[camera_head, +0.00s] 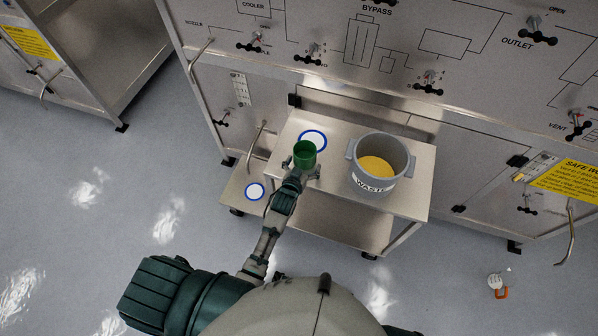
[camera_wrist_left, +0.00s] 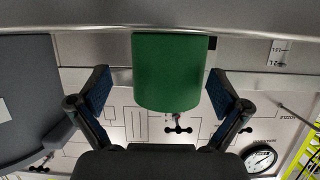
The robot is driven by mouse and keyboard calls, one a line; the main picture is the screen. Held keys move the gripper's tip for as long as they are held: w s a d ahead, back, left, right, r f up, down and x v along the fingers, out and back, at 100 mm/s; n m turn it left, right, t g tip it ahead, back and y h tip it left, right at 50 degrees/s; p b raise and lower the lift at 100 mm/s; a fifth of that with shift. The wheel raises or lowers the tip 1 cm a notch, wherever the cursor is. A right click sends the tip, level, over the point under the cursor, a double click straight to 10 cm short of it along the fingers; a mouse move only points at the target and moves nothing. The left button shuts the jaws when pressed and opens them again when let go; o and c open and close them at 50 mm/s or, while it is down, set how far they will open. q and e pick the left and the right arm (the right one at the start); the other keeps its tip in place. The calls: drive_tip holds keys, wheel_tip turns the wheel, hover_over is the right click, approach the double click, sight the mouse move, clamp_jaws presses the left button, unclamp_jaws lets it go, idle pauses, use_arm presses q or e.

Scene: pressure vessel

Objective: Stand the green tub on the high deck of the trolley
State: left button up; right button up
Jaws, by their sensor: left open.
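The green tub (camera_head: 305,154) is upright at the high deck (camera_head: 405,201) of the trolley, left of the waste bin. In the head view it overlaps the near left part of a blue-and-white ring mark (camera_head: 316,137). My left gripper (camera_head: 302,171) is open at the tub's near side. In the left wrist view, which looks upside down, the tub (camera_wrist_left: 168,75) is between the open fingers (camera_wrist_left: 160,90), with a gap on each side. Its base seems to meet the grey deck surface. My right gripper is not in view.
A grey waste bin (camera_head: 394,180) with yellow content stands right of the tub. The control panel (camera_head: 370,55) rises behind. A small white and orange object (camera_head: 497,284) lies on the floor.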

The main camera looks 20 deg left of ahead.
use_arm(q)
drive_tip(key=a+v, duration=0.1)
drive_tip(key=v, duration=0.9)
drive_tip(key=s+f+m+g+h, duration=0.1)
drive_tip(key=s+f+g, duration=0.2)
drive_tip(key=s+f, duration=0.8)
drive_tip(key=s+f+m+g, duration=0.15)
drive_tip(key=f+g, duration=0.25)
drive_tip(key=f, duration=1.6)
drive_tip(key=s+a+f+g, duration=0.2)
drive_tip(key=s+f, duration=0.3)
drive_tip(key=s, duration=0.5)
drive_tip(key=s+a+f+g+y, duration=0.1)
drive_tip(key=s+a+f, duration=0.3)
drive_tip(key=s, duration=0.5)
drive_tip(key=s+a+f+g, duration=0.3)
drive_tip(key=s+f, duration=0.4)
drive_tip(key=s, duration=0.3)
drive_tip(key=shift+s+f+n+p, duration=0.2)
drive_tip(key=shift+s+n+p, duration=0.15)
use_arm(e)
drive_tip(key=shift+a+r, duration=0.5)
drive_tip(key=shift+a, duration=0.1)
use_arm(q)
drive_tip(key=shift+d, duration=0.1)
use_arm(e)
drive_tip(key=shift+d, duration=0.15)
